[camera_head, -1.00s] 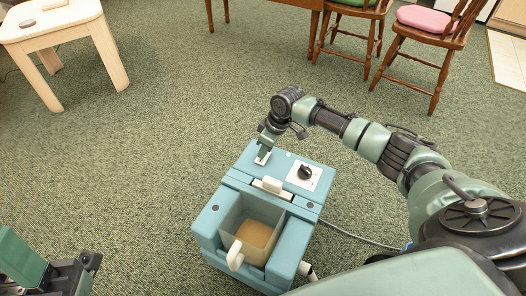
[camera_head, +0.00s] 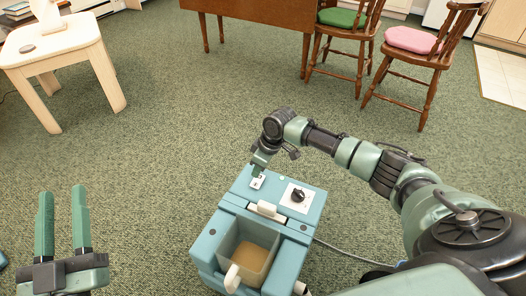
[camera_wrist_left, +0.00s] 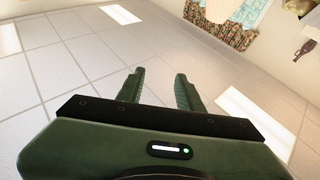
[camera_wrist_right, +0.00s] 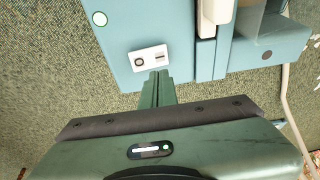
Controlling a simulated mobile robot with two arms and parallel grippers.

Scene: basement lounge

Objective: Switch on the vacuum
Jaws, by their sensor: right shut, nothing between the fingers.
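The vacuum (camera_head: 229,215) is a boxy blue unit on the carpet, with an open bin at its front holding a tan layer. A white switch plate (camera_wrist_right: 149,59) sits on its top; it also shows in the head view (camera_head: 257,183). A black knob on a white square plate (camera_head: 298,196) is to its right. My right gripper (camera_wrist_right: 159,76) is shut and empty, its tips at the edge of the switch plate; contact cannot be told. My left gripper (camera_head: 62,192) is open and empty, raised at the lower left, away from the vacuum.
A pale wooden table (camera_head: 60,45) stands at the upper left. A brown table (camera_head: 250,8) and two chairs with green (camera_head: 341,18) and pink (camera_head: 411,40) cushions stand at the back. A grey cord (camera_head: 345,250) runs right from the vacuum. Open carpet lies between.

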